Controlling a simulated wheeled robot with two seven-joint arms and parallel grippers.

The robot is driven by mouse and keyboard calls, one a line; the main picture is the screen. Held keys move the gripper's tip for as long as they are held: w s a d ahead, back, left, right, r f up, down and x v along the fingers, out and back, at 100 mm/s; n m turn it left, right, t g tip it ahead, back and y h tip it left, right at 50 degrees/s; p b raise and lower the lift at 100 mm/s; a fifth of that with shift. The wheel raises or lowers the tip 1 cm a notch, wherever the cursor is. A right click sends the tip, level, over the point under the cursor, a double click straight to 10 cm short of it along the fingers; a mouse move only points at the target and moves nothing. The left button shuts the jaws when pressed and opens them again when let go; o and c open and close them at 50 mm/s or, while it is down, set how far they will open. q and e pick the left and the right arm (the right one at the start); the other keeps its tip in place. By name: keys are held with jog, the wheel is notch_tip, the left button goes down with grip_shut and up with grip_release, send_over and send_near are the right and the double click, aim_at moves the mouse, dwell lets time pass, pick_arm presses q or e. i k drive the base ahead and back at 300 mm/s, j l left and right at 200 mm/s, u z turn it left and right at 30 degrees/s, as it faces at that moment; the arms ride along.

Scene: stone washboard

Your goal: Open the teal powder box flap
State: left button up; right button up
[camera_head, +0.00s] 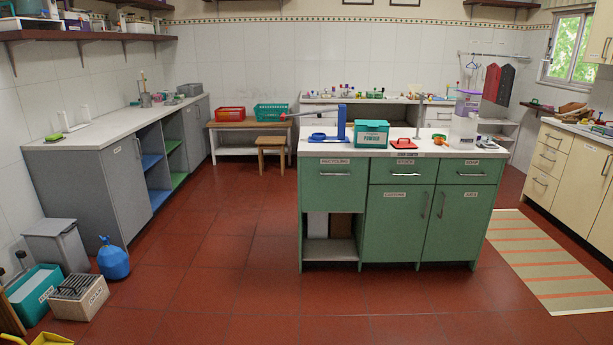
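The teal powder box (371,138) stands on the pale top of the green island cabinet, in the middle right of the head view. Its front carries a white label reading "POWDER". Its top looks closed, with the flap lying flat over it, though it is small at this distance. Neither of my grippers shows in the head view, and nothing touches the box.
The green island (397,213) blocks the way ahead. A blue stand (340,125) is left of the box, a red item (404,144) right of it. A grey counter (105,160) lines the left wall. The red floor (215,270) in front is clear.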

aim_at(370, 124)
jog(key=i, duration=2.3)
